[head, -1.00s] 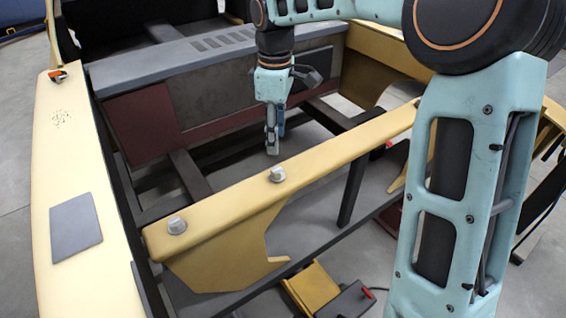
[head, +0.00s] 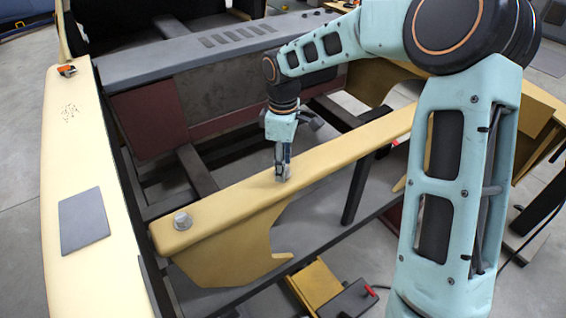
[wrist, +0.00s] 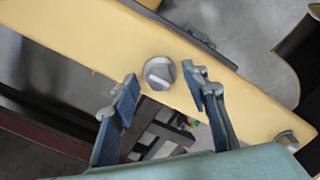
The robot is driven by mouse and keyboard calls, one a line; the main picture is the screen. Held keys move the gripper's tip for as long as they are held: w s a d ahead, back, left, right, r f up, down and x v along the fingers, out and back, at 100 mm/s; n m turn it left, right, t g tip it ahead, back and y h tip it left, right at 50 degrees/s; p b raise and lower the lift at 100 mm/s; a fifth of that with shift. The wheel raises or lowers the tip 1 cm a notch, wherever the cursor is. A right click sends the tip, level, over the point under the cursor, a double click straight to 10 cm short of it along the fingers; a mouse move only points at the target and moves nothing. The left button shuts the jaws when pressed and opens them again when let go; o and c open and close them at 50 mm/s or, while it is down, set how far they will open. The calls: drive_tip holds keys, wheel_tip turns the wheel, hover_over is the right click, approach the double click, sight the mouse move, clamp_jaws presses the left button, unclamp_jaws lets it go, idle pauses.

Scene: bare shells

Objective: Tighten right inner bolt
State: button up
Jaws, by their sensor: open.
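A yellow beam (head: 232,203) crosses the open shell and carries two grey bolts on its top face. One grey bolt (wrist: 159,73) shows in the wrist view between my fingertips, with a slotted or ridged head. In the head view my fingers mostly hide it. My gripper (head: 283,175) points down at this bolt, its fingers parted on either side; it also shows in the wrist view (wrist: 161,82). I cannot tell whether the fingers touch the bolt. The other bolt (head: 182,221) stands near the beam's left end and shows at right in the wrist view (wrist: 287,139).
A cream side panel (head: 68,170) with a grey plate (head: 84,222) runs along the left. A grey slatted ledge (head: 190,52) lies behind the beam. Dark frame bars cross below. A yellow block (head: 317,284) lies low in front. The beam top between the two bolts is clear.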

clamp_jaws()
idle(0.3)
